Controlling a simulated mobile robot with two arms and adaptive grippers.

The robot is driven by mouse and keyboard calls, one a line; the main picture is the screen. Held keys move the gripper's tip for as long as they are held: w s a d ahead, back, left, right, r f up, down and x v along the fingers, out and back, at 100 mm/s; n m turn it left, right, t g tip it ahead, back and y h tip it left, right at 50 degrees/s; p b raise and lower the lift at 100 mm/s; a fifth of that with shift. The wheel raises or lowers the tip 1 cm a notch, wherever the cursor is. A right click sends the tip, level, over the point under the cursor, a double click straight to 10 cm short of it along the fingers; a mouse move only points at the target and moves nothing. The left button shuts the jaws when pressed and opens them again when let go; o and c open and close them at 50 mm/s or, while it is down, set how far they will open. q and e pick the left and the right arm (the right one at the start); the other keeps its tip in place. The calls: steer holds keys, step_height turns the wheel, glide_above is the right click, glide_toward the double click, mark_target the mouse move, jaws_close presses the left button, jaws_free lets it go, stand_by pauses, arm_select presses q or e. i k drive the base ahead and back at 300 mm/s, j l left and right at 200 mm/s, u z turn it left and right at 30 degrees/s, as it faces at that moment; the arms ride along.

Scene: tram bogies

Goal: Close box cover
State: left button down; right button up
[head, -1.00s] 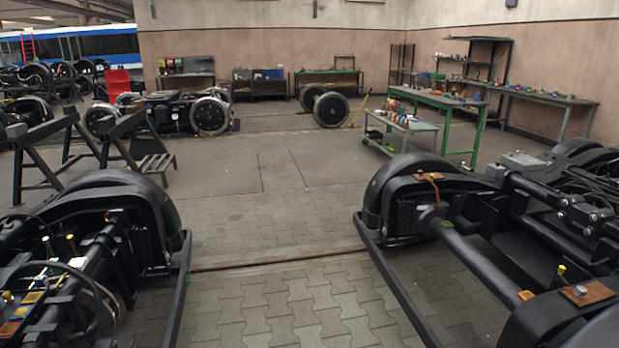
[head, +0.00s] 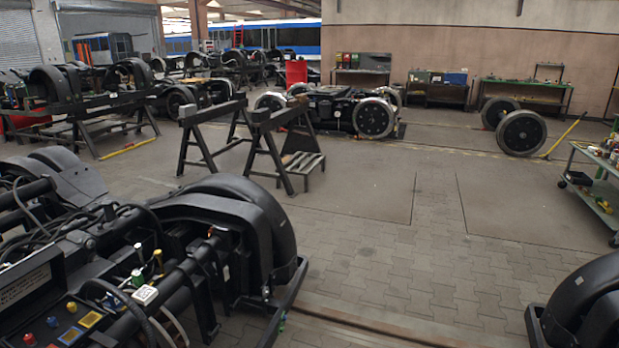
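A black box (head: 35,285) with white lettering on its side is partly in view at the lower left, on the near bogie (head: 225,235). I cannot tell from this view whether it is the task's box, and I cannot make out a cover. Colored knobs and yellow square plates (head: 90,319) show beside it at the bottom edge. Neither of my grippers shows in the head view.
Black trestles (head: 265,140) stand mid-left with a small step stool (head: 302,165). Another bogie (head: 350,112) and a wheelset (head: 515,125) lie farther back. A cart (head: 600,185) is at the right edge. The paved floor (head: 400,260) in the middle is clear.

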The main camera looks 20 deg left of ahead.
mark_target(30, 285)
steer(key=i+u, duration=0.25)
steer(key=u, duration=0.15)
steer(key=i+l+u, duration=0.1)
steer(key=u, duration=0.35)
steer(key=i+l+u, duration=0.2)
steer(key=u, duration=0.2)
steer(key=i+l+u, duration=0.25)
steer(key=u, duration=0.2)
steer(key=i+l+u, duration=0.15)
steer(key=l+u, duration=0.25)
steer(key=i+j, duration=0.05)
steer(key=j, duration=0.05)
